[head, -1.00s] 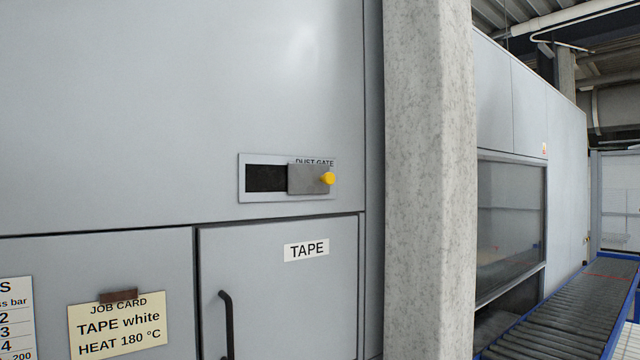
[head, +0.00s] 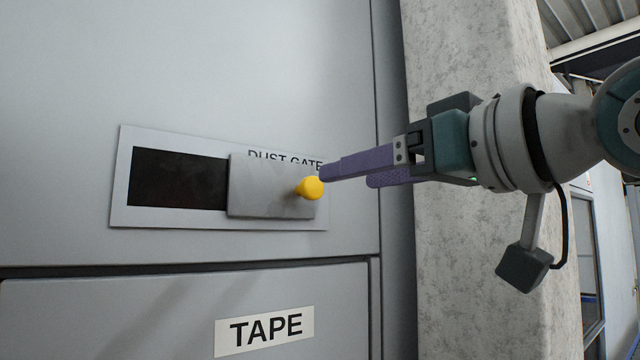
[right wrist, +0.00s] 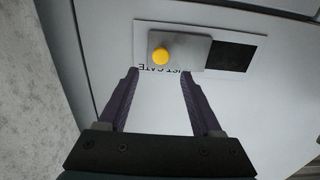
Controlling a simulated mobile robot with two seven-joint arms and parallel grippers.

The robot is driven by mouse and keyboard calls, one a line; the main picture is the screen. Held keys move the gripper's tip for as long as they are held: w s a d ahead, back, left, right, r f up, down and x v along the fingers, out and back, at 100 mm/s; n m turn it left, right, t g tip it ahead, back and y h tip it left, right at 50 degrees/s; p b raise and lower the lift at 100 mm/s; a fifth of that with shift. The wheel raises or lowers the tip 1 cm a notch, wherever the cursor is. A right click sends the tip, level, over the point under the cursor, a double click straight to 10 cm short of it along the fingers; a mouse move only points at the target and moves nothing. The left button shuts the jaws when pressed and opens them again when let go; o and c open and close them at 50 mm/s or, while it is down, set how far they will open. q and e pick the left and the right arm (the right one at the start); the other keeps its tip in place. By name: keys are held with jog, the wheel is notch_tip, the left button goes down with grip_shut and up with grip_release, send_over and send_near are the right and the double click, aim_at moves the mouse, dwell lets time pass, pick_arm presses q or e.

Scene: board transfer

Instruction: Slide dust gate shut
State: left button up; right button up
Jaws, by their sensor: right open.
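The dust gate is a grey sliding plate (head: 262,185) with a yellow knob (head: 310,188) near its right end. It sits at the right of a pale frame (head: 120,195), and a dark opening (head: 178,180) is uncovered to its left. My right gripper (head: 343,175) comes in from the right, its purple fingertips close to the knob. In the right wrist view its two fingers (right wrist: 158,78) are apart with nothing between them, and the knob (right wrist: 160,56) lies just beyond the tips, toward the left one. Whether a finger touches the knob I cannot tell. My left gripper is not in view.
A concrete pillar (head: 465,240) stands right of the cabinet, behind my right arm. A cabinet door labelled TAPE (head: 265,328) lies below the gate. The cabinet face (head: 230,60) above the gate is flat and clear.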

aim_at(315, 185)
jog(key=p+x, duration=0.4)
jog(key=x, duration=0.2)
jog(key=shift+w+a+r, duration=0.15)
jog(key=shift+a+r, duration=0.05)
jog(key=shift+a, duration=0.1)
jog(key=shift+w+a+f+p, duration=0.2)
jog(key=shift+w+a+p, duration=0.2)
jog(key=shift+w, duration=0.2)
jog(key=c, duration=0.6)
grip_shut()
